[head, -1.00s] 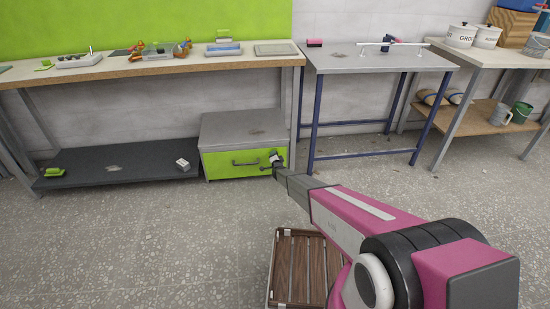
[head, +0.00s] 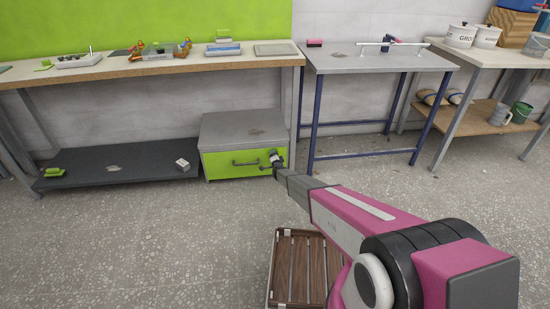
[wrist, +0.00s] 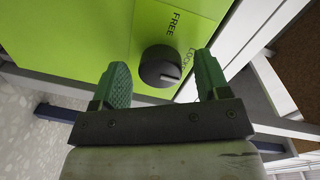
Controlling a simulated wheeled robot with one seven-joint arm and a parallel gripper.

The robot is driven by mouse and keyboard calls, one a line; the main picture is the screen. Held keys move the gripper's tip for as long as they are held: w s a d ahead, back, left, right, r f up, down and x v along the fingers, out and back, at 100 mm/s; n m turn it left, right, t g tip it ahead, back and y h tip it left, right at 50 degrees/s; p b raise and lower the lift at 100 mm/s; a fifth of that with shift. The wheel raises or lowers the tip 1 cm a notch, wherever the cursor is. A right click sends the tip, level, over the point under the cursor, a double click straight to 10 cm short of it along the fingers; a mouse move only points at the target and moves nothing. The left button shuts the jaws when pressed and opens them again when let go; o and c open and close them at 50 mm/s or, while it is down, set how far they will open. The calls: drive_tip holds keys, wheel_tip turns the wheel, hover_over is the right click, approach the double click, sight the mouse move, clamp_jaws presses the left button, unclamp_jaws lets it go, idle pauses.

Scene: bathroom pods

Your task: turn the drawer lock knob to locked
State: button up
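The dark round lock knob (wrist: 160,66) sits on the green drawer front (wrist: 75,35) in the wrist view. A pale mark shows on its lower right part. The word FREE is printed above the knob and a partly hidden word starting LOCK is to its right. My gripper (wrist: 161,70) is open, with one green finger on each side of the knob and a small gap visible on both sides. In the head view my gripper (head: 275,158) is at the right end of the green drawer front (head: 225,169), where the knob is hidden or too small to make out.
The grey cabinet (head: 225,126) stands under the wooden bench, beside a dark low shelf (head: 110,175). The drawer has a dark bar handle (head: 246,163) left of my gripper. A slatted wooden crate (head: 279,270) is on the floor below my arm. A blue-legged table (head: 375,62) stands to the right.

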drive_tip(key=shift+s, duration=0.1)
drive_tip(key=v, duration=1)
drive_tip(key=shift+s, duration=0.3)
drive_tip(key=shift+d, duration=0.15)
drive_tip(key=s+d+r+n+g+h, duration=0.2)
drive_tip(key=s+d+r+n+g, duration=0.45)
drive_tip(key=s+d+r, duration=0.8)
drive_tip(key=s+d+r+n+g, duration=0.1)
drive_tip(key=s+d+r+g, duration=0.2)
drive_tip(key=s, duration=0.6)
drive_tip(key=s+d+r+n+g+h, duration=0.1)
drive_tip(key=s+d+r+g, duration=0.3)
drive_tip(key=s+d+r, duration=0.2)
drive_tip(key=s+d+r+n+g, duration=0.1)
drive_tip(key=s+d+r+g, duration=0.2)
drive_tip(key=s, duration=1)
wheel_tip(320, 180, up, 6)
drive_tip(key=d, duration=0.2)
drive_tip(key=shift+s+d+n+h, duration=0.2)
drive_tip(key=shift+d+n+h, duration=0.1)
drive_tip(key=shift+n+h, duration=0.1)
drive_tip(key=shift+f, duration=0.15)
